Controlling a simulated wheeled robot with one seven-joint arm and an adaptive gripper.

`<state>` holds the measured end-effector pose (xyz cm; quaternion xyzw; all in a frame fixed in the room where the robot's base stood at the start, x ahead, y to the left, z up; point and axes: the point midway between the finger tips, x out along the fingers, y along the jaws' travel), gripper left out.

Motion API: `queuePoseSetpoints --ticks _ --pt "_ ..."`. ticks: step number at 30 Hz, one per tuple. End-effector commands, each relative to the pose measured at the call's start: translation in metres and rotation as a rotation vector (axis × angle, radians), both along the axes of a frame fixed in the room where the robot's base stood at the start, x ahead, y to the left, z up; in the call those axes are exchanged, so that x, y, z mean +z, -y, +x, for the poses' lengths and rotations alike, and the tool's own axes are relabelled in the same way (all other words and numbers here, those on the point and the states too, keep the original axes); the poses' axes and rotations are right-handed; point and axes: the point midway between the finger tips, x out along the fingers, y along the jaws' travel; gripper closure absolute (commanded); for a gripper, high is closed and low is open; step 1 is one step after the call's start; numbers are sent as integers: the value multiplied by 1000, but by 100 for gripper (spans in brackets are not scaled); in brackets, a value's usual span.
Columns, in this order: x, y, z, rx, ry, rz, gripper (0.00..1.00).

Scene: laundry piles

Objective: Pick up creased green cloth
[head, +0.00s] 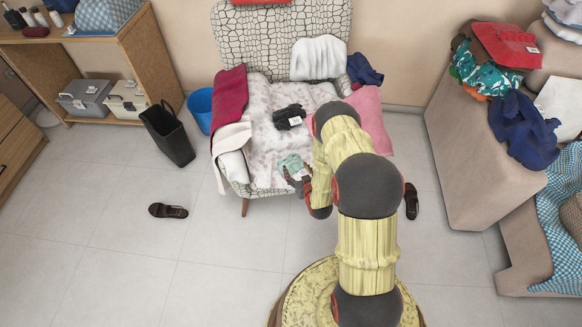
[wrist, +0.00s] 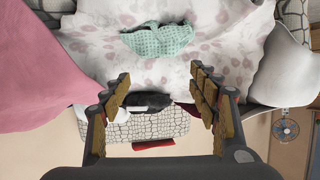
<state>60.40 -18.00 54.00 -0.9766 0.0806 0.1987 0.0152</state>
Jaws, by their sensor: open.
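The creased green cloth (wrist: 158,40) lies crumpled on the pale patterned throw over the armchair seat, in the upper middle of the wrist view. In the head view the green cloth (head: 292,163) shows near the front of the seat, partly hidden by my gripper. My gripper (wrist: 160,88) is open, with its fingers wide apart and nothing between them. In the head view my gripper (head: 300,182) is at the front of the chair, close to the cloth. I cannot tell whether it touches it.
A black folded item (head: 290,116) lies farther back on the patterned throw (head: 262,150). A pink cloth (head: 372,118) hangs over the right arm and a maroon cloth (head: 230,92) over the left.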

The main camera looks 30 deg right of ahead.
Motion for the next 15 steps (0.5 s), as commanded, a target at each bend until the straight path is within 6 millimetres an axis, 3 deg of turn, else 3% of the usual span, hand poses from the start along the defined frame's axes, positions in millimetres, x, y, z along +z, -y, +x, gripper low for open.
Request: queuePoseSetpoints --ticks 15 --pt "-26 7 32 -2 10 0 40"
